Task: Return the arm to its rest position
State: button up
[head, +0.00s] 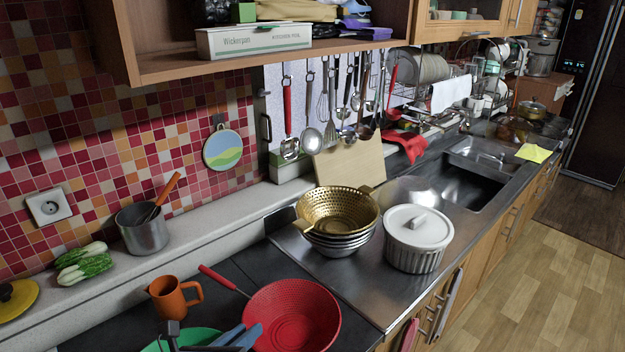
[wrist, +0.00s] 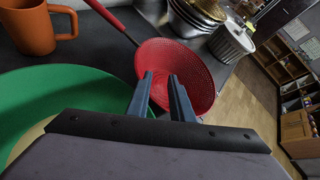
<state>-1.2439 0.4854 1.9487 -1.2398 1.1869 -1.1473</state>
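My gripper (head: 244,330) is low at the bottom edge of the head view, in front of the red colander (head: 292,318). In the wrist view my gripper (wrist: 161,76) has its two blue-grey fingers apart, with nothing between them. The red colander (wrist: 200,75) shows behind and between the fingertips; I cannot tell whether they touch it. Much of my arm is outside the head view. Several utensils hang from the rail at the back wall, among them a red-handled one (head: 287,105) and a whisk (head: 322,105).
A green round item (head: 190,340) lies beside my gripper, with an orange mug (head: 174,297) behind it. Stacked colanders (head: 337,212) and a white lidded pot (head: 418,240) stand to the right. A shelf (head: 255,62) overhangs the back. Dark counter shows between mug and colander.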

jog(key=w+d+m+g+p, duration=0.2)
jog(key=d+m+g+p, duration=0.3)
jog(key=d+m, duration=1.15)
jog(key=s+d+f+m+g+y+b, duration=0.3)
jog(key=s+d+f+m+g, duration=0.2)
jog(key=s+d+m, duration=0.8)
jog(key=d+m+g, duration=0.1)
jog(key=m, duration=0.6)
jog(key=shift+s+f+g+y+b, duration=0.2)
jog(key=shift+s+g+y+b, duration=0.1)
jog(key=shift+y+b, duration=0.1)
